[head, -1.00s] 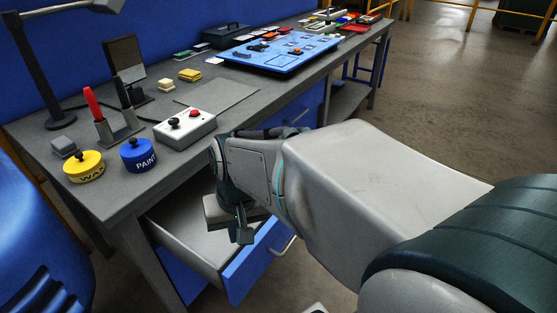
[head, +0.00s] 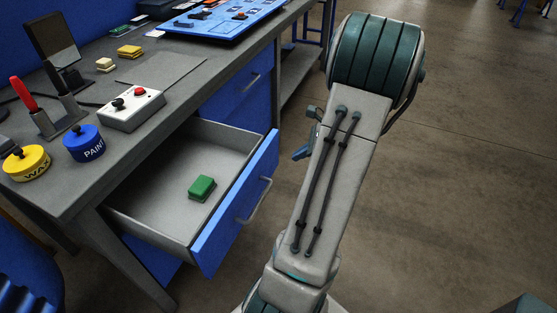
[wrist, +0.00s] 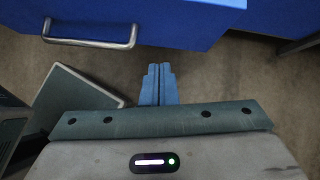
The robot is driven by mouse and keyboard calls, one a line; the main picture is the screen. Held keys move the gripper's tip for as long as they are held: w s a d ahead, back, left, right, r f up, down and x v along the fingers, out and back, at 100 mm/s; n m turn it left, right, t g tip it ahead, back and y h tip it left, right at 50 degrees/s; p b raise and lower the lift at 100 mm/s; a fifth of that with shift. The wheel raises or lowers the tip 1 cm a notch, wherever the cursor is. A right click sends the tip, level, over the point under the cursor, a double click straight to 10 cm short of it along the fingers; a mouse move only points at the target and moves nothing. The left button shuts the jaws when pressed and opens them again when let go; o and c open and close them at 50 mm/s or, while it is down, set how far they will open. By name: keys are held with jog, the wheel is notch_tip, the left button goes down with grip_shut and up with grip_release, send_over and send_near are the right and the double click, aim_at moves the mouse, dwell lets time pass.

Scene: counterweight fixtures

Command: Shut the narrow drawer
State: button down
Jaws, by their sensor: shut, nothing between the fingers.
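The open drawer (head: 218,228) has a blue front, a bar handle and a grey inside. It sticks out from under the workbench in the head view. A green block (head: 201,187) lies inside it. My gripper (head: 300,154) is to the right of the drawer front, outside the drawer and apart from it; my arm partly hides it. In the wrist view, my gripper's blue fingers (wrist: 158,70) are together and empty. A blue front with a bar handle, which looks like the drawer front (wrist: 175,28), is just beyond them, with a gap of floor between.
The workbench (head: 95,195) carries a yellow wax tin (head: 27,163), a blue paint tin (head: 85,144), a control box (head: 132,108) and a blue panel (head: 225,18). A closed blue drawer (head: 235,98) is farther along. The floor (head: 450,200) to the right is open.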

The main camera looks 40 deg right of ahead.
jog(key=s+d+f+m, duration=0.2)
jog(key=d, duration=0.2)
jog(key=b, duration=0.1)
send_near(271, 164)
notch_tip(271, 164, down, 4)
jog(key=s, duration=0.1)
jog(key=w, duration=0.1)
jog(key=w+a, duration=0.2)
jog(key=shift+f+t, duration=0.3)
jog(key=shift+t, duration=0.1)
jog(key=shift+w+a+m+h, duration=0.15)
jog(key=shift+w+m+h, duration=0.15)
jog(key=shift+w, duration=0.25)
jog(key=shift+w, duration=0.1)
